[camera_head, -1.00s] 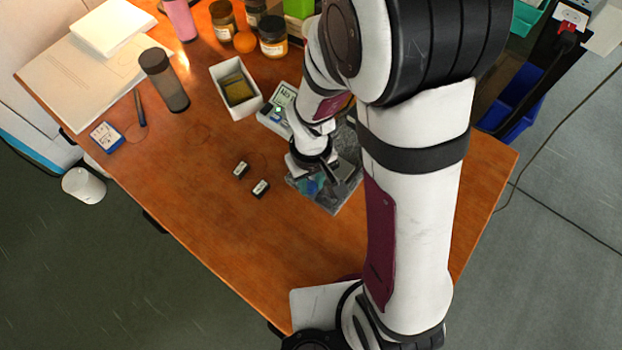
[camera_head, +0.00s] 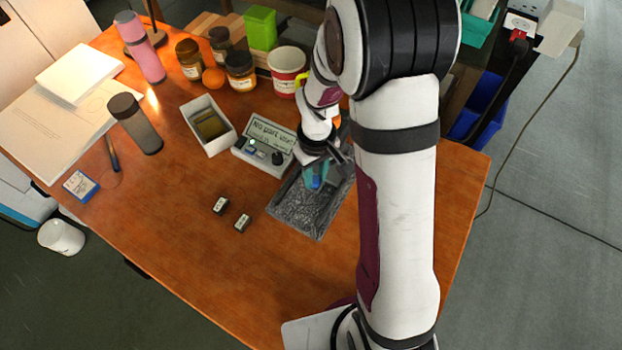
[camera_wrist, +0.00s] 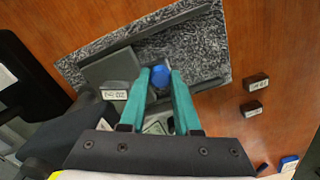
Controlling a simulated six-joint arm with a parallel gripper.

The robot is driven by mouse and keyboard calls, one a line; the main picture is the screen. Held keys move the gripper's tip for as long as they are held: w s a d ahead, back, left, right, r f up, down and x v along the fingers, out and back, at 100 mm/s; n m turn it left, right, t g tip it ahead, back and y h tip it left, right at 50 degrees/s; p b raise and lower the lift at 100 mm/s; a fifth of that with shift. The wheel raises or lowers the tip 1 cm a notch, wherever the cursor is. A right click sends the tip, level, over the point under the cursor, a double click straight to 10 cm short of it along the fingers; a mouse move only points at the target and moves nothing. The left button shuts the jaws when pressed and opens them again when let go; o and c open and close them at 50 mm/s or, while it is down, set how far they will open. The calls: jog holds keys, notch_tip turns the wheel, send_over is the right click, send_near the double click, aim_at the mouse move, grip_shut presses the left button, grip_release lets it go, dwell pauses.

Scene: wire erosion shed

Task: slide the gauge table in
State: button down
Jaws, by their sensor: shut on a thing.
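A speckled grey stone base (camera_head: 295,212) lies on the wooden bench; it also fills the top of the wrist view (camera_wrist: 205,45). On it, between dark rails, a plain grey plate (camera_wrist: 112,68), which looks like the gauge table, shows in the wrist view. A blue knob (camera_wrist: 160,73) sits at that plate's edge. My gripper (camera_wrist: 160,80) has its teal fingers shut on the blue knob. In the head view my gripper (camera_head: 316,176) is over the far part of the base, and my arm hides the base's right side. The gauge readout (camera_head: 266,145) stands just left, its screen starting "No part".
Two small dark labelled blocks (camera_head: 231,214) lie left of the base. A white bin (camera_head: 209,126), several jars (camera_head: 240,70) and a red-and-white tub (camera_head: 286,70) stand behind. The bench's near left is clear. Bench edges run left and right.

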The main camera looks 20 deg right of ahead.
jog(key=shift+w+d, duration=0.25)
jog(key=c, duration=1)
grip_release()
jog(key=o, duration=0.4)
jog(key=shift+s, duration=0.1)
notch_tip(320, 180, up, 16)
jog(key=shift+f, duration=0.1)
jog(key=s+a+m, duration=0.1)
jog(key=s+m, duration=0.2)
jog(key=s, duration=0.4)
jog(key=s+a+m+y, duration=0.1)
jog(key=s+a+m, duration=0.1)
jog(key=s, duration=0.5)
jog(key=s+a+m, duration=0.1)
jog(key=s+m, duration=0.3)
jog(key=s, duration=0.2)
jog(key=shift+s+a+r+y, duration=0.35)
jog(key=shift+s+a+y, duration=0.05)
